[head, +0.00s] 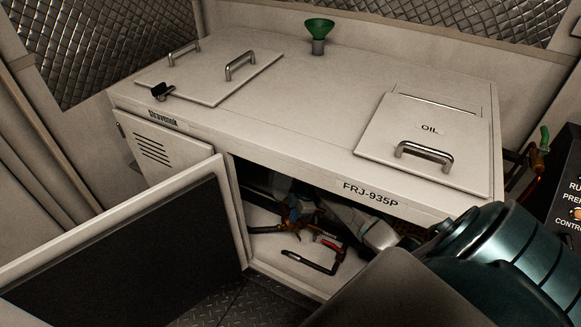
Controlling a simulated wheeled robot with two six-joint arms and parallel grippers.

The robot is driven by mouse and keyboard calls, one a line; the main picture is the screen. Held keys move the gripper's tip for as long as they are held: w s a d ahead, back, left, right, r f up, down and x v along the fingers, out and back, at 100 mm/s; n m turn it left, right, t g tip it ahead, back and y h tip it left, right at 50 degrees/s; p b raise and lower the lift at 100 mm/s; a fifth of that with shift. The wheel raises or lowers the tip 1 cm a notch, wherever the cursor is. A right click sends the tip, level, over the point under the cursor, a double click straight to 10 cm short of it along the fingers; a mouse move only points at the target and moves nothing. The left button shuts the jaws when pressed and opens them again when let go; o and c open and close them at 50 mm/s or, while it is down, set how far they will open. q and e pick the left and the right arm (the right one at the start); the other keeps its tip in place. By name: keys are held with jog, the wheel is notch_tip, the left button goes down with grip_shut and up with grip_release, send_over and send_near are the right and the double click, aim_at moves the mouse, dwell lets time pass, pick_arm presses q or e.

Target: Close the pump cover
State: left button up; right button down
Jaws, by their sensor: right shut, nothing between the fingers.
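The pump cover appears to be the large hinged front door (120,250) of the pale cabinet. It stands wide open, swung out to the left, with its dark inner panel facing me. My right arm comes in from the lower right and reaches into the open front compartment. My right gripper (297,212) is inside, shut and empty, in shadow among pipes and valve parts. Its fingertips are hard to make out. It is well to the right of the door and apart from it. My left gripper is not in view.
The compartment floor (265,250) holds a red-and-black tool (312,262) and coloured valve handles. On top are a closed OIL lid (410,165), another handled lid (215,80) and a green funnel (319,30). A control panel (568,205) stands at right.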

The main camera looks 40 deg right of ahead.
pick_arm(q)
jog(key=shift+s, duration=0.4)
pick_arm(e)
jog(key=shift+d, duration=0.15)
